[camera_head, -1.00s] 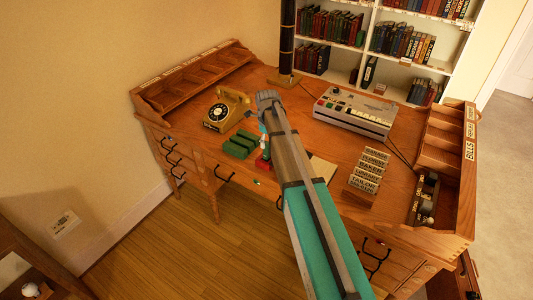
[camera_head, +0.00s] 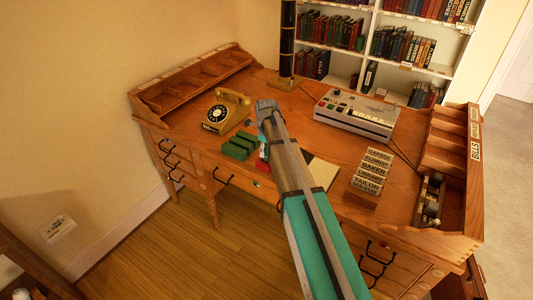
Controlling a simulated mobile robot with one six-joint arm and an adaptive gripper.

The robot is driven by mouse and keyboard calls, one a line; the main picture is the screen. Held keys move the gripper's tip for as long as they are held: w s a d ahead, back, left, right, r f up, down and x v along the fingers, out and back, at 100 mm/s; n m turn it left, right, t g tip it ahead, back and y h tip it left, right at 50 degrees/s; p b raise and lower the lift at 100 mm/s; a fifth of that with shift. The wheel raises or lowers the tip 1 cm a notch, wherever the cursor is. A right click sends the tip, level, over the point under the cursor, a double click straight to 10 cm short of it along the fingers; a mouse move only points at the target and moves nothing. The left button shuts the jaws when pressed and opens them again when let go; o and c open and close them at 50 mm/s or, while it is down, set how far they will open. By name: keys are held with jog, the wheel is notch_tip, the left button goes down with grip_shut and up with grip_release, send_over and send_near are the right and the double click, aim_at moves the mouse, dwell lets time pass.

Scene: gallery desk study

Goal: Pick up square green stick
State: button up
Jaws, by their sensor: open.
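A pair of green square-edged blocks (camera_head: 239,146) lies side by side on the desk, just left of my arm and in front of the telephone. A tiny green spot (camera_head: 256,184) shows at the desk's front edge; I cannot tell what it is. My gripper (camera_head: 266,107) is at the arm's far end, above the desk, behind and right of the green blocks. It is open, and its fingers are mostly hidden by the arm. A red object (camera_head: 261,164) beside the blocks is partly covered by my arm.
A yellow rotary telephone (camera_head: 226,111) stands behind the blocks. A grey machine (camera_head: 355,114) and a rack of name signs (camera_head: 369,175) stand to the right. A black column (camera_head: 287,45) rises at the back. Bare desk lies left of the blocks.

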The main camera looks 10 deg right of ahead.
grip_shut()
dwell(0.4)
jog(key=shift+r, duration=0.15)
jog(key=shift+r+p, duration=0.95)
jog(key=shift+p, duration=0.1)
jog(key=s+r+p, duration=1.1)
jog(key=s, duration=0.3)
jog(key=shift+a, duration=0.15)
jog(key=shift+a+f, duration=0.1)
jog(key=shift+a, duration=0.05)
